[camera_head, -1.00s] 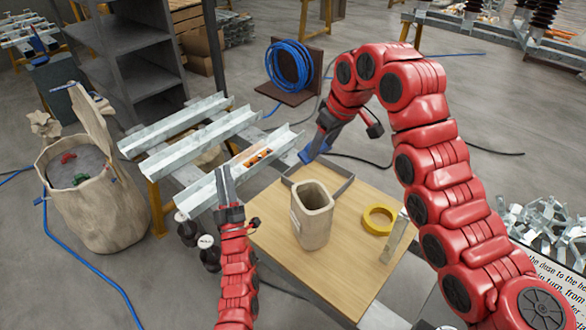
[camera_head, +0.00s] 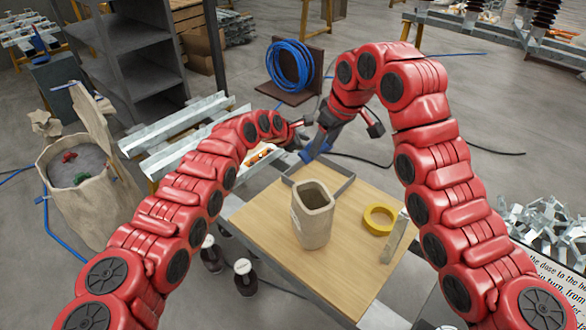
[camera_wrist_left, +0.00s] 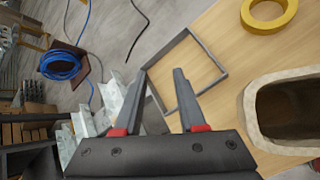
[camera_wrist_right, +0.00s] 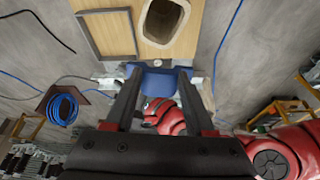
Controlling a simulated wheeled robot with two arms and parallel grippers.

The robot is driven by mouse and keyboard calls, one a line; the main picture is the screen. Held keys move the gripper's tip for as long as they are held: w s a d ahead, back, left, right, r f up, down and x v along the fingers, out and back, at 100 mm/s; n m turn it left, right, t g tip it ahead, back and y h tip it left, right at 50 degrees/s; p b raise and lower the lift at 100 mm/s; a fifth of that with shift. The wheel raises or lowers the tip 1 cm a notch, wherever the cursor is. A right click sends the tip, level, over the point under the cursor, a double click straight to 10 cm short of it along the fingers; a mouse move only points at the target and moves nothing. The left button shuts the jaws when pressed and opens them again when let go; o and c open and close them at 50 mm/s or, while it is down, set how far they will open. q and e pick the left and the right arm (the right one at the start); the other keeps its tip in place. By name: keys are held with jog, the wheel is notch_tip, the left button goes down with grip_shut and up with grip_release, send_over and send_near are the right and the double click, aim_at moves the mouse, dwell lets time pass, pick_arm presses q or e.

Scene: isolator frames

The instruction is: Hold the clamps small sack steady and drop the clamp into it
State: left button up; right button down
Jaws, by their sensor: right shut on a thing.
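The small sack (camera_head: 312,228) is a beige, open-topped bag standing upright on the wooden table. Its open mouth also shows in the right wrist view (camera_wrist_right: 165,20) and at the right of the left wrist view (camera_wrist_left: 285,110). My right gripper (camera_head: 322,138) is shut on a blue clamp (camera_head: 316,148), beyond the sack and off the table's far edge. The clamp spans the fingertips in the right wrist view (camera_wrist_right: 160,78). My left gripper (camera_head: 297,132) is partly hidden in the head view, close to the right one. Its fingers are apart and empty in the left wrist view (camera_wrist_left: 180,75).
A grey frame (camera_head: 335,178) lies at the table's far edge. Yellow tape (camera_head: 379,219) and a metal bar (camera_head: 396,236) are right of the sack. A large sack (camera_head: 95,205) holding red and green clamps stands left. Steel angles (camera_head: 180,125) lie behind my left arm.

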aim_at(307, 191)
pick_arm(q)
jog(key=s+a+g, duration=0.1)
jog(key=s+g, duration=0.1)
jog(key=s, duration=0.1)
jog(key=s+a+n+g+y, duration=0.1)
jog(key=s, duration=0.3)
jog(key=s+f+n+g+y, duration=0.1)
jog(key=s+g, duration=0.1)
jog(key=s, duration=0.2)
jog(key=shift+a+g, duration=0.3)
jog(key=shift+a, duration=0.1)
jog(key=x, duration=0.9)
jog(key=shift+d, duration=0.1)
jog(key=shift+w+d+f, duration=0.1)
jog(key=shift+w+f, duration=0.05)
jog(key=shift+f, duration=0.1)
jog(key=shift+x, duration=0.85)
jog(key=shift+c, duration=0.2)
grip_shut()
